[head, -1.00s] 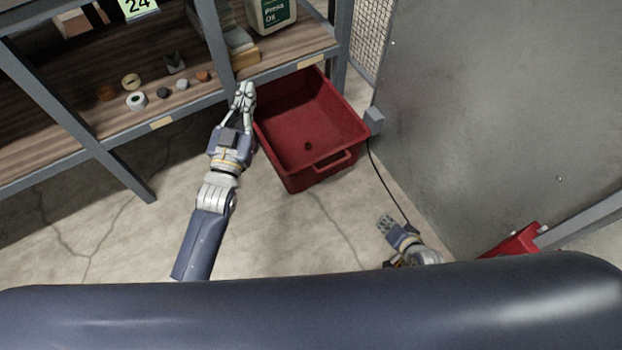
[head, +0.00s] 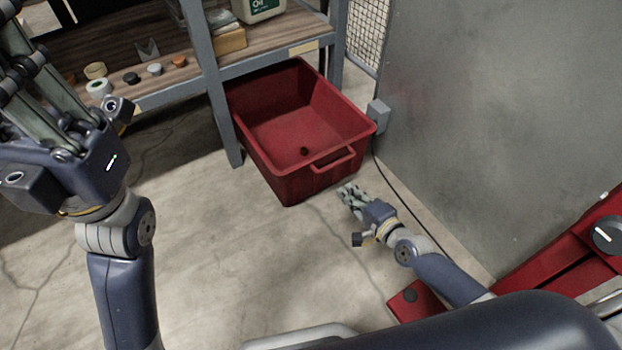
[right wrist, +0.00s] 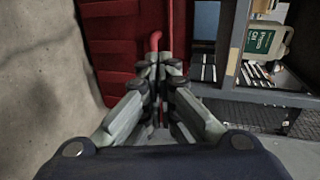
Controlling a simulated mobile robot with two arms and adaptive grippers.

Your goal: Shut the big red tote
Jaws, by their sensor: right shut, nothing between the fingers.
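The big red tote (head: 290,185) stands on the floor, open at the top, its far end at the shelf edge. No lid shows on it. A small dark spot (head: 304,151) shows on its inside bottom. Its handle (head: 333,160) is on the near end. My right gripper (head: 347,190) is shut and empty, low in front of the near end, below the handle. In the right wrist view its fingertips (right wrist: 158,62) are close to the tote's ribbed red wall (right wrist: 115,40); I cannot tell whether they touch. My left gripper (head: 20,55) is raised at the far left, partly cut off, away from the tote.
A shelf rack (head: 226,125) with small parts and an oil jug (head: 258,8) stands behind and left. A grey metal panel (head: 490,110) with a grey box (head: 378,113) and cable bounds the right. Red equipment (head: 560,265) lies lower right. Floor at left is clear.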

